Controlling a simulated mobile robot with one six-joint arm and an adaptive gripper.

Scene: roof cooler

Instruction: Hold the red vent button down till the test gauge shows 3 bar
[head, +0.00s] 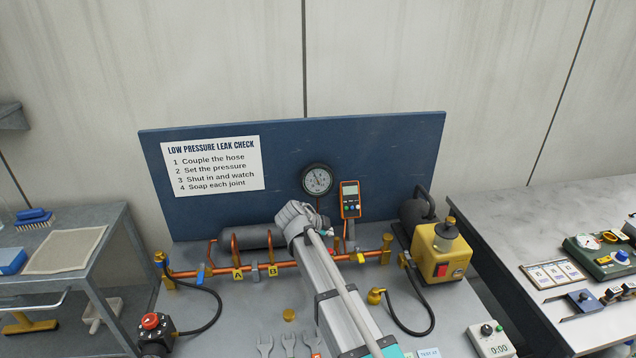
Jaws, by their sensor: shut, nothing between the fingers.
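The test gauge (318,180) is a round black-rimmed dial in front of the blue board. Its needle is too small to read. Small red parts show just right of my arm, near the copper pipe (215,271); I cannot tell whether one is the vent button. A red knob (150,321) sits on a black block at the lower left, and a red switch (441,271) is on the yellow pump (430,245). My gripper (327,233) is shut beyond my wrist, just below the gauge. Its fingertips are mostly hidden, so contact cannot be told.
An orange handheld meter (350,199) stands right of the gauge. A grey cylinder (250,238) lies behind the pipe. Black hoses (424,320) loop on the bench. Several spanners (288,344) and a timer (490,340) are near the front. Side tables flank the bench.

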